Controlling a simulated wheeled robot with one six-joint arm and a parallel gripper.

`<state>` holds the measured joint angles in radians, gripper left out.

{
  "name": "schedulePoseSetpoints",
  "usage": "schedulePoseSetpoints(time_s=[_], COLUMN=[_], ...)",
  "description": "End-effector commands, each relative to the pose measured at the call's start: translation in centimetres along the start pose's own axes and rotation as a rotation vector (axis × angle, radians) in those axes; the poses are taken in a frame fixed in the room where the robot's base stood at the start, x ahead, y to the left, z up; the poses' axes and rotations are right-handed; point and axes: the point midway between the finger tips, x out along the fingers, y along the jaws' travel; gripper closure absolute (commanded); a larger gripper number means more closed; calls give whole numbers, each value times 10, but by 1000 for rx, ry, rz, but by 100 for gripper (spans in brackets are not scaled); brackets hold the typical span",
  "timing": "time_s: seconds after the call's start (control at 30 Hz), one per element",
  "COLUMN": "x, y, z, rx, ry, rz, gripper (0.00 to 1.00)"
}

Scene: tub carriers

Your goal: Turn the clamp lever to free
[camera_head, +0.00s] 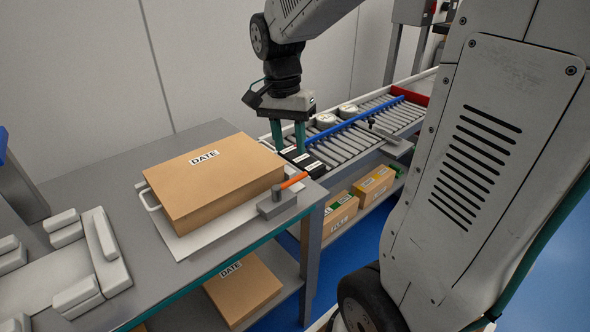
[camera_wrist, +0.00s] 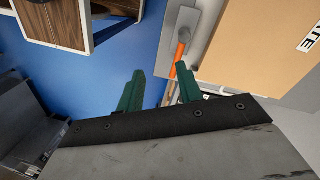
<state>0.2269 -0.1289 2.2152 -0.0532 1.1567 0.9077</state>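The clamp lever is an orange handle (camera_head: 294,180) on a grey clamp block (camera_head: 277,204) at the front right corner of the bench, beside a cardboard box marked DATE (camera_head: 215,180). The handle points to the right and away from the block in the head view. In the wrist view the orange handle (camera_wrist: 181,50) shows near the right fingertip. My gripper (camera_head: 289,148) has green fingers pointing down, behind the lever in the head view. Its fingers stand apart with nothing between them, also in the wrist view (camera_wrist: 160,72). Whether a finger touches the handle I cannot tell.
The box lies on a white tray (camera_head: 185,240) with a handle. Smaller boxes (camera_head: 340,212) sit on a shelf below. Grey blocks (camera_head: 105,235) stand at the left.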

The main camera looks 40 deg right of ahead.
Motion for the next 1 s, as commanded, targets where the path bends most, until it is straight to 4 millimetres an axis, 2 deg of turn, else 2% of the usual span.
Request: schedulePoseSetpoints(time_s=[0.03,0.1,0.2,0.3,0.47,0.8,1.0], x=[11,22,34,42,57,108,122], y=[-8,-16,-24,-28,-28,-25,-24], z=[-18,-36,-55,-66,-70,-67,-66], rx=[91,205,325,395,428,425,424], ry=[-15,-26,-34,-39,-41,-41,-39], rz=[23,44,64,77,84,83,81], gripper=[64,64,64,64,64,64,64])
